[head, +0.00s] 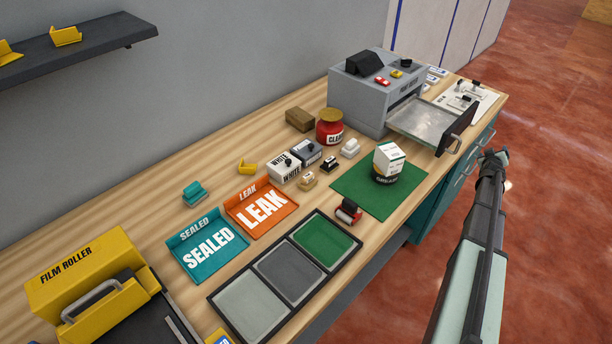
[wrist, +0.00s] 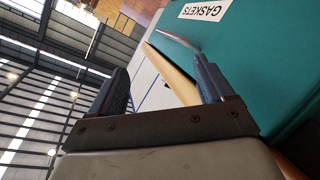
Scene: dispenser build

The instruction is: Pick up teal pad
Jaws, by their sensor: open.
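A small teal piece (head: 194,193), which looks like the teal pad, lies on the wooden bench left of the orange LEAK tray. A larger teal tray marked SEALED (head: 208,250) sits in front of it. My gripper (head: 494,155) is off the bench's right front edge, beside the teal drawer fronts, far from the small teal piece. In the wrist view my gripper (wrist: 163,84) has its two fingers apart with nothing between them. The wrist view faces a teal drawer front labelled GASKETS (wrist: 235,30) and does not show the pad.
The orange LEAK tray (head: 262,208), a three-part tray (head: 290,300), a green mat (head: 346,190) with a container, and a yellow film roller (head: 90,275) occupy the bench. A grey machine (head: 360,100) has its drawer (head: 428,120) pulled out near my gripper. Several small items lie mid-bench.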

